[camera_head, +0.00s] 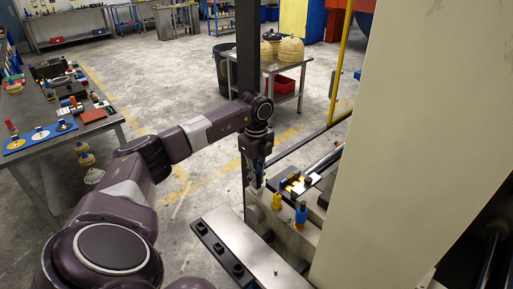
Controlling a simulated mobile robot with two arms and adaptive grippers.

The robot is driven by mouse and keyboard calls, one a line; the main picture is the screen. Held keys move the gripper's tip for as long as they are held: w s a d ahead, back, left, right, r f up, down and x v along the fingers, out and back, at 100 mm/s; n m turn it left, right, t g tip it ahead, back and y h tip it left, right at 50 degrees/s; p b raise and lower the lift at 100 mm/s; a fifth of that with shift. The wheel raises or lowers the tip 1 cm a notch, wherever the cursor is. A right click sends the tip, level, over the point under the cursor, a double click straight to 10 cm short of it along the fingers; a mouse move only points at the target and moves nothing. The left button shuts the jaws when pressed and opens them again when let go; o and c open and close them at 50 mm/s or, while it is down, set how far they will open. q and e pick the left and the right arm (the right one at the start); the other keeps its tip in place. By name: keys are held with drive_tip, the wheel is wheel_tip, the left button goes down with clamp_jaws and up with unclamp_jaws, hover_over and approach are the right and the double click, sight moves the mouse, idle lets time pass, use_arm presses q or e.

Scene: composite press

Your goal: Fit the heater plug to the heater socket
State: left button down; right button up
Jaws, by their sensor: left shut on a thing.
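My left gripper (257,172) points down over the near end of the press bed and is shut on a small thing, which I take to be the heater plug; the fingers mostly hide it. Just right of the fingertips, a yellow fitting (277,201) stands upright on the press ledge. A blue-topped fitting with a yellow base (300,214) stands further right. I cannot tell which fitting, if either, is the heater socket, or whether the held thing touches the ledge. My right gripper is out of view.
The large beige press panel (400,140) closes off the right side. A dark post (248,50) rises behind my left wrist. A flat metal plate (240,250) lies in front of the ledge. A workbench with tools (60,135) stands left; open floor lies between.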

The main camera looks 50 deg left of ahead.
use_arm(q)
drive_tip(key=c, duration=1.8)
unclamp_jaws()
drive_tip(key=shift+c, duration=0.2)
wheel_tip(320, 180, up, 12)
drive_tip(key=shift+f, duration=0.1)
